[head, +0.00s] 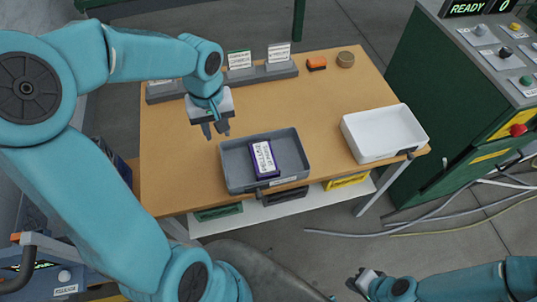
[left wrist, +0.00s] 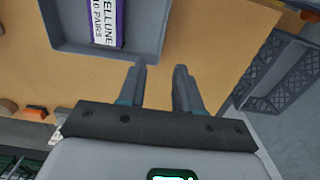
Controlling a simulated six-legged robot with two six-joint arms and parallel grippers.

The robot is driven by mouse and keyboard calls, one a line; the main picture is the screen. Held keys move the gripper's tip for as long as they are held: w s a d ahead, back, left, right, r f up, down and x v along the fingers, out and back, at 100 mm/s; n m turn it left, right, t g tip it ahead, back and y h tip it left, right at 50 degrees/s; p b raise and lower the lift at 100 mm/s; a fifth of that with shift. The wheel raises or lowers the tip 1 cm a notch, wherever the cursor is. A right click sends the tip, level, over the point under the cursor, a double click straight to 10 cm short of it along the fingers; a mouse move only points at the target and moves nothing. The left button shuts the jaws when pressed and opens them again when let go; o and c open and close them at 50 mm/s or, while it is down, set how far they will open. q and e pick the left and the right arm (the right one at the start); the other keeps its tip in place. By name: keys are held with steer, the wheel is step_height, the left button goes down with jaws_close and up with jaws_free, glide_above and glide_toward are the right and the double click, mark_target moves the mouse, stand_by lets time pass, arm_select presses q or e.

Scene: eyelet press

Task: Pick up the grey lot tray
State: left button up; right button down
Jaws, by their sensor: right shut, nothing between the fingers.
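The grey lot tray (head: 290,160) lies on the wooden table near its front edge. My left gripper (head: 216,133) is open and empty, above the table just behind and left of the tray. In the left wrist view the fingers (left wrist: 160,66) are apart with bare tabletop between them, and the tray (left wrist: 145,30) and labelled box (left wrist: 106,22) show at the top. My right gripper (head: 358,280) is shut and empty, low in front of the table.
A white tray (head: 384,133) stands at the table's right edge. A grey holder with label cards (head: 240,76), an orange block (head: 316,64) and a round brown item (head: 346,59) are at the back. A green press cabinet stands right. The table's middle is clear.

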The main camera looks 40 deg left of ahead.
arm_select(q)
steer(key=f, duration=0.7)
steer(key=s+f, duration=0.1)
steer(key=f, duration=0.3)
steer(key=shift+d+b, duration=0.1)
steer(key=shift+b, duration=0.2)
step_height(320, 180, down, 5)
steer(key=shift+s, duration=0.1)
steer(key=shift+s+r, duration=0.1)
steer(key=shift+c, duration=0.3)
jaws_close()
